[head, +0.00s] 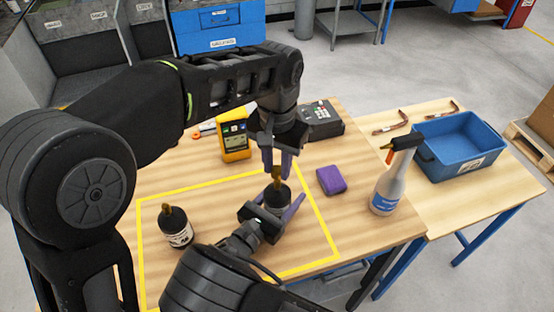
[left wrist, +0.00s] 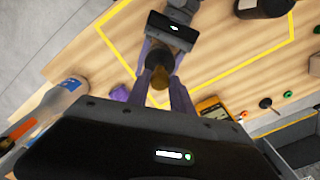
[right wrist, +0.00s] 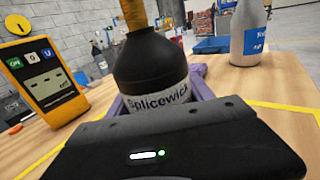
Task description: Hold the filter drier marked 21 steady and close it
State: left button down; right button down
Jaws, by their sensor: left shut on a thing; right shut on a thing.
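A black bottle-shaped filter drier (head: 277,194) with a brass top (head: 277,174) stands inside the yellow-taped area. Its label in the right wrist view (right wrist: 155,95) reads "Splicewick"; no 21 is visible on the side shown. My right gripper (head: 279,206) is shut around its body from the side, with purple fingers. My left gripper (head: 276,165) points down from above and is shut on the brass top, which also shows between its fingers in the left wrist view (left wrist: 158,97). A second black drier (head: 177,228) with a brass top stands to the left; its label is too small to read surely.
A yellow meter (head: 235,141) and a dark box (head: 320,120) stand behind. A purple block (head: 331,180) lies to the right. Further right are a spray bottle (head: 388,187), a blue crate (head: 460,147) and copper tubes (head: 392,126). The taped area between the driers is clear.

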aim_at(277, 195)
dwell(0.7)
pick_arm(q)
jog(key=shift+f, duration=0.9)
jog(key=shift+f, duration=0.55)
dwell(0.3)
